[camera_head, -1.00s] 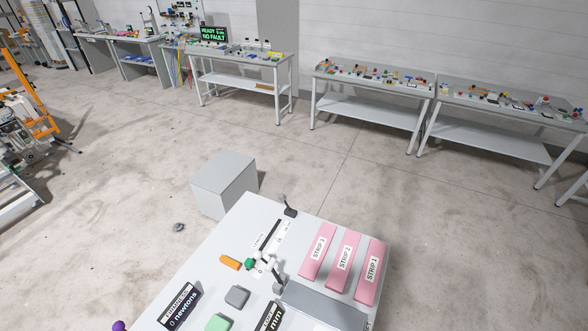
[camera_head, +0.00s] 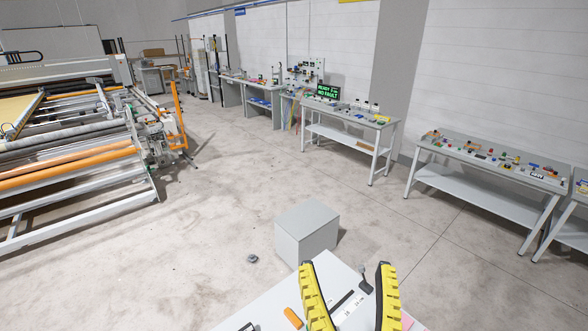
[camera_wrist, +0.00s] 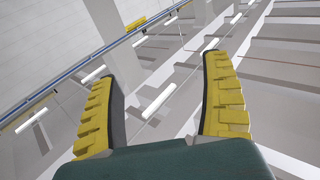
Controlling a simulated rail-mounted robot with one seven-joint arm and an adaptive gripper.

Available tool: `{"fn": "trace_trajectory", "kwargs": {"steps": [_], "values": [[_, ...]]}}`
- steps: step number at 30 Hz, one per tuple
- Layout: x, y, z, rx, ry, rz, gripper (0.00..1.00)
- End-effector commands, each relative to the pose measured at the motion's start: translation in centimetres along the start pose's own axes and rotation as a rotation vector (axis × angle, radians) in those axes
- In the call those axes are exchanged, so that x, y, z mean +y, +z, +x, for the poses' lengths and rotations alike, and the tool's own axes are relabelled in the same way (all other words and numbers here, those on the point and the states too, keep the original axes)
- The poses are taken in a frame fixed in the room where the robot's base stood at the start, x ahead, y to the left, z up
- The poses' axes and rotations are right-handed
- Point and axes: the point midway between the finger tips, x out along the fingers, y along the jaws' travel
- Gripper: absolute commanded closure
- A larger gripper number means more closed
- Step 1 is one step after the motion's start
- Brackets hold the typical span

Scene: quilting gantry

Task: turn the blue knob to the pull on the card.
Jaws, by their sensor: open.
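My gripper (camera_head: 346,266) stands at the bottom of the head view with its two yellow ribbed fingers wide apart and nothing between them. In the wrist view my gripper (camera_wrist: 162,70) is also open and points up at the ceiling and wall. A pale bench (camera_head: 258,303) shows behind the fingers, cut off by the bottom edge of the picture. I cannot make out the blue knob or the card with the pull in either current view.
The bench carries an orange piece (camera_head: 292,318) and a black slotted strip (camera_head: 342,300). A grey box (camera_head: 306,232) stands on the floor beyond it. A worktable (camera_head: 488,158) with small parts and a green-lettered screen (camera_head: 327,91) line the wall. A quilting machine (camera_head: 75,150) stands left; open floor lies between.

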Motion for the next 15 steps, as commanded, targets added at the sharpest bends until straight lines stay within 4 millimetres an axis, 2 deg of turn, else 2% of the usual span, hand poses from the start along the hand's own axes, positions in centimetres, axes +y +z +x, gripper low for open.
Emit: {"fn": "trace_trajectory", "kwargs": {"steps": [1,3,6,15], "values": [[0.0,-2.8,-1.2,0.093,-0.001,-0.001,0.19],[0.0,-5.5,-3.0,0.199,0.000,-0.003,0.19],[0.0,-7.7,-4.3,0.289,0.000,-0.006,0.19],[0.0,-8.1,-4.3,0.310,0.000,-0.008,0.19]]}}
